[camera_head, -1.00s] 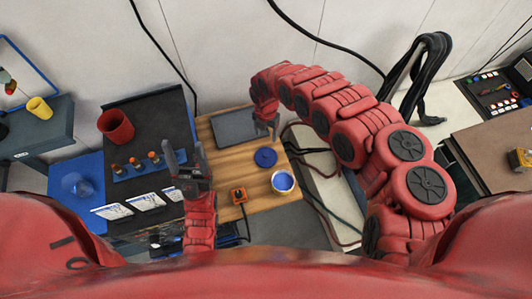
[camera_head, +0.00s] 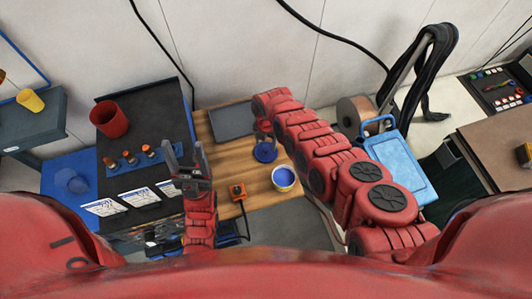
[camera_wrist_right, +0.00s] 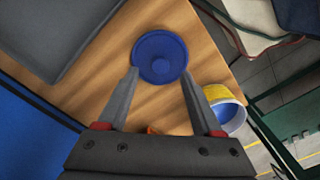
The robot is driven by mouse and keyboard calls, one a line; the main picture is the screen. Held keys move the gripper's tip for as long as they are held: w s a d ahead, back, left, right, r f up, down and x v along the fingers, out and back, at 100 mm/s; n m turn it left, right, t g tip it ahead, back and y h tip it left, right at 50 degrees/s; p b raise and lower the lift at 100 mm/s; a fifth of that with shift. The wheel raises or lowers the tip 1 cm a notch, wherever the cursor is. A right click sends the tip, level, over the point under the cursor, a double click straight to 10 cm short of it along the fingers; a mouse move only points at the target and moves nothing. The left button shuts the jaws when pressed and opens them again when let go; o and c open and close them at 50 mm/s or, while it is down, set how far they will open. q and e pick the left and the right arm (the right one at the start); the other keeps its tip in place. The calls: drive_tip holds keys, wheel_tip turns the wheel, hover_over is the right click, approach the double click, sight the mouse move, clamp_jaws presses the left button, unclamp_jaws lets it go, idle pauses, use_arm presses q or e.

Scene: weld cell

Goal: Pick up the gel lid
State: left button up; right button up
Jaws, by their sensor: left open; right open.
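The round blue gel lid (camera_head: 265,153) lies on the wooden board beside a tub with blue contents (camera_head: 284,179). In the right wrist view the lid (camera_wrist_right: 160,56) sits at the fingertips, with a small knob in its middle. My right gripper (camera_wrist_right: 160,73) is open, one finger at each side of the lid's near edge; I cannot tell whether they touch it. In the head view my right gripper (camera_head: 264,137) is at the lid and partly covers its far side. My left gripper (camera_head: 184,150) is open and empty over the dark mat, left of the board.
A dark grey plate (camera_head: 232,120) lies behind the lid. An orange block (camera_head: 238,191) is on the board's near left. A red cup (camera_head: 109,119) and a blue rack (camera_head: 130,160) stand on the dark mat.

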sight(266, 149)
wheel_tip(266, 149, down, 4)
drive_tip(key=b, duration=0.3)
drive_tip(key=shift+w+r, duration=0.1)
drive_tip(key=shift+r, duration=0.05)
drive_tip(key=shift+c, duration=0.3)
clamp_jaws()
